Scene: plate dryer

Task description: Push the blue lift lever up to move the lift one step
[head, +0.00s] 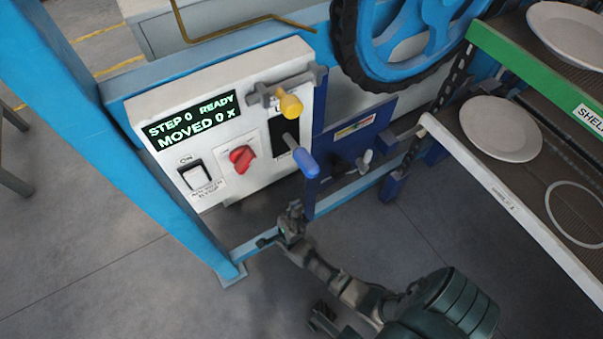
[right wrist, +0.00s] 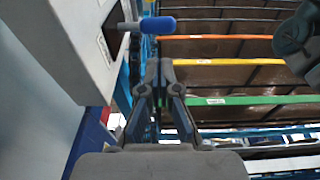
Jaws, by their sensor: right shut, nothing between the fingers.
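The blue lift lever (head: 306,163) sticks out from a black slot on the white control box (head: 235,120). In the right wrist view its blue handle (right wrist: 158,25) lies just beyond my fingertips, with a visible gap. My right gripper (head: 291,217) is shut and empty, below the lever in the head view. It also shows in the right wrist view (right wrist: 165,72). The box display (head: 195,120) reads "STEP 0 READY" and "MOVED 0 X". A dark part at the bottom edge of the head view may be my left gripper (head: 324,319); its jaws are unclear.
A yellow-knobbed lever (head: 291,105) sits above the blue one. A red knob (head: 242,158) and a rocker switch (head: 196,177) are left of it. A shelf with plates (head: 500,128) stands right. A blue post (head: 100,130) stands left. Open floor lies below.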

